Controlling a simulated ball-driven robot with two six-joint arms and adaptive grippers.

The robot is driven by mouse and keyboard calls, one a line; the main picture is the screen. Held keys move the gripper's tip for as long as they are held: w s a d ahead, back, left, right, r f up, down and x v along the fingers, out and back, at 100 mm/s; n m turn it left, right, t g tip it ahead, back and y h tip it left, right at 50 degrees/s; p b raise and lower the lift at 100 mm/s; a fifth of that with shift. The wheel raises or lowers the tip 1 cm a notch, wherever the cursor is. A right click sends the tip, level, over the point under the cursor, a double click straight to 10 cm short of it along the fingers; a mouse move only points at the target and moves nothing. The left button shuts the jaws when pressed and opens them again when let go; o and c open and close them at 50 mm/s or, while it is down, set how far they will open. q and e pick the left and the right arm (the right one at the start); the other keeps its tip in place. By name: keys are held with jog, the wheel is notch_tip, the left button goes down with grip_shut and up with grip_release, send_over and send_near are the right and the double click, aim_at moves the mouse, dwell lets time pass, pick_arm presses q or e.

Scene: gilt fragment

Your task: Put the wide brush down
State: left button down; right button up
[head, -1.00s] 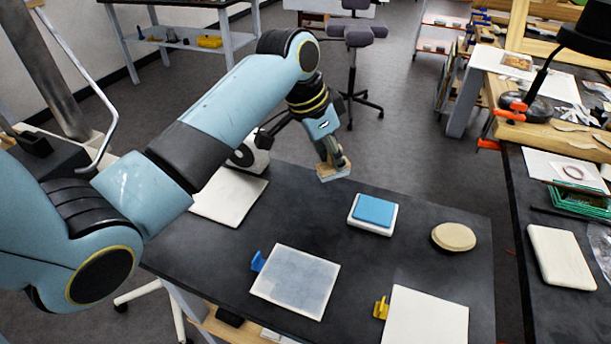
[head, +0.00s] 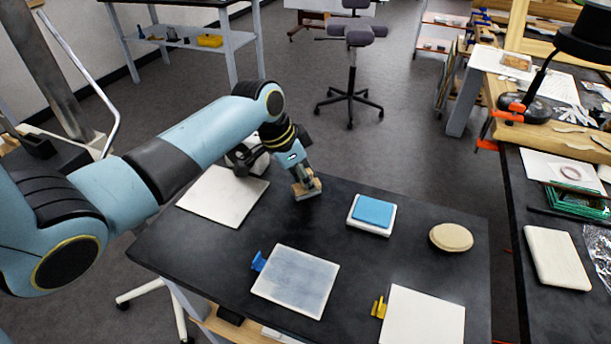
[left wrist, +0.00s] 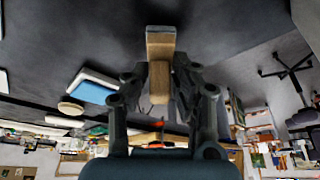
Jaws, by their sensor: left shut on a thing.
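The wide brush (head: 308,191), a pale tan wooden piece with a wide end, is held in my left gripper (head: 301,178) near the back edge of the dark table (head: 215,250). In the left wrist view the brush (left wrist: 160,45) points away from my left gripper (left wrist: 160,80), its handle between the fingers and its wide end toward the dark tabletop. The wide end is at or just above the table; I cannot tell whether it touches. My right gripper is in neither view.
A blue block on a white base (head: 374,211) and a beige oval pad (head: 451,237) lie to the right. White boards (head: 222,196) (head: 423,318) and a grey-blue panel (head: 295,280) lie around. Yellow (head: 379,307) and blue (head: 258,261) clips sit nearby. The middle is clear.

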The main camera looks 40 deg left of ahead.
pick_arm(q)
jog(key=c, duration=1.1)
grip_release()
jog(key=shift+r, duration=0.3)
jog(key=v, duration=1.1)
jog(key=shift+s+a+r, duration=0.1)
jog(key=shift+s+r, duration=0.05)
jog(key=shift+r, duration=0.1)
